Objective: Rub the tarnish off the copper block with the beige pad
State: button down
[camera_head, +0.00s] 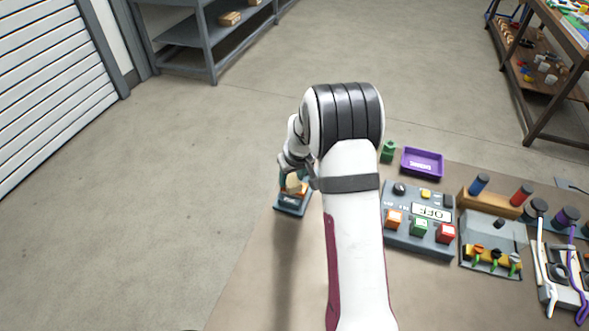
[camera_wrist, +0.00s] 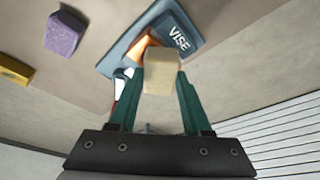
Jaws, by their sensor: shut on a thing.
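My gripper (camera_wrist: 158,84) is shut on the beige pad (camera_wrist: 163,70), which sits between its two green fingertips in the wrist view. The orange copper block (camera_wrist: 138,47) shows just behind the pad, partly hidden by it. The block is at the blue-grey vise (camera_wrist: 186,32), which is marked VISE. I cannot tell whether the pad touches the block, and no tarnish can be made out. In the head view my gripper (camera_head: 294,177) is low over the vise (camera_head: 291,204) at the table's left edge, with its fingers partly hidden by my arm.
A purple block (camera_wrist: 63,34) and a yellow block (camera_wrist: 15,71) lie left of the vise in the wrist view. In the head view, a purple tray (camera_head: 422,162), a button panel reading OFF (camera_head: 410,238) and a wooden holder (camera_head: 490,205) stand right of my arm.

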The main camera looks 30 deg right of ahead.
jog(key=shift+s+a, duration=0.9)
jog(key=shift+w+d, duration=1.85)
jog(key=shift+d, duration=0.25)
jog(key=shift+s+d, duration=0.2)
jog(key=shift+s, duration=0.15)
jog(key=shift+s+a, duration=1.85)
jog(key=shift+a, duration=0.1)
jog(key=shift+w+d, duration=1.8)
jog(key=shift+w, duration=0.05)
jog(key=shift+w+d+r, duration=0.15)
notch_tip(320, 180, up, 8)
